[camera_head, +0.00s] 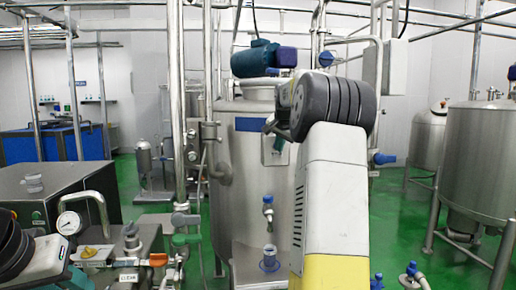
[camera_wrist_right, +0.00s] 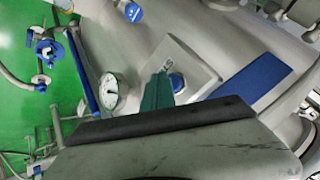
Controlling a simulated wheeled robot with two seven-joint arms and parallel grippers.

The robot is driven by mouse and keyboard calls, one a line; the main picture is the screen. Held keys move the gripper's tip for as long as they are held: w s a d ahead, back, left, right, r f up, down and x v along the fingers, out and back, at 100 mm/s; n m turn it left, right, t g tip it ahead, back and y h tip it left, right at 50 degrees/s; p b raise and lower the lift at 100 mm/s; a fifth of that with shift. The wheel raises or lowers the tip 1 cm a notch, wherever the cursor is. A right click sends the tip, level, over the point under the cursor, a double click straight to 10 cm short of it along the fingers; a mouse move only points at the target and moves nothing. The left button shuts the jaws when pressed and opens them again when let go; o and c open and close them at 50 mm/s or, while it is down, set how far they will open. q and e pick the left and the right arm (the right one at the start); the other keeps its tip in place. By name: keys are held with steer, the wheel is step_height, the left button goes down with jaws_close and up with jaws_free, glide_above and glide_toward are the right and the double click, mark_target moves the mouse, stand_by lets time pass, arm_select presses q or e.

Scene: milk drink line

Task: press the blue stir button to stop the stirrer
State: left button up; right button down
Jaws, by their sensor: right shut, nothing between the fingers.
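The blue stir button (camera_head: 279,144) sits on a small pale panel (camera_head: 272,157) on the front of the steel tank (camera_head: 240,190). The right wrist view shows the button (camera_wrist_right: 177,83) on its square panel (camera_wrist_right: 195,66). My right gripper (camera_wrist_right: 157,90) is shut and empty, its teal fingertips just left of the button in that view. I cannot tell whether they touch it. In the head view my right arm covers the tank's right side and most of the gripper.
A blue label (camera_head: 250,124) is above the panel. A blue-topped valve (camera_head: 267,205) stands out below it. A pressure gauge (camera_head: 69,223) and several valves crowd the lower left. Steel tanks (camera_head: 478,160) stand at the right. Green floor (camera_head: 385,225) is open between.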

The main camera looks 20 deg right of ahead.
steer(key=shift+s+a, duration=0.1)
steer(key=shift+s, duration=0.2)
steer(key=s+a, duration=0.1)
steer(key=s, duration=0.5)
steer(key=shift+a, duration=0.2)
